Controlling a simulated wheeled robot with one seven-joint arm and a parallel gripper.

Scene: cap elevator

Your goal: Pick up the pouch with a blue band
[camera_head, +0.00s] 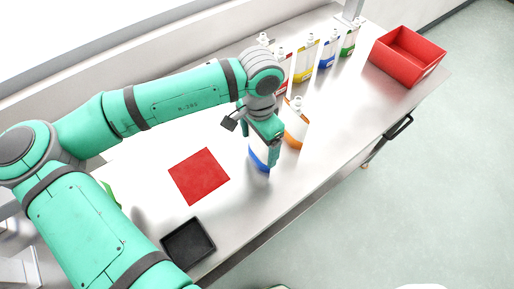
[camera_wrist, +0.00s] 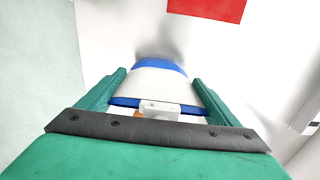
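A white pouch with a blue band (camera_head: 259,157) stands on the metal table just right of the red square. My gripper (camera_head: 268,143) is over its top and hides much of it. In the wrist view the pouch (camera_wrist: 155,85) lies between my two green fingers (camera_wrist: 160,85), its pale cap toward the palm. The fingers are spread wide, one on each side. Whether they touch the pouch is hard to tell. Another pouch with blue (camera_head: 328,51) stands in the back row.
An orange-banded pouch (camera_head: 296,126) stands close to the right of my gripper. Yellow (camera_head: 304,62) and green (camera_head: 348,42) pouches stand farther back, near a red bin (camera_head: 407,56). A red square (camera_head: 199,176) and black tray (camera_head: 188,242) lie to the left.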

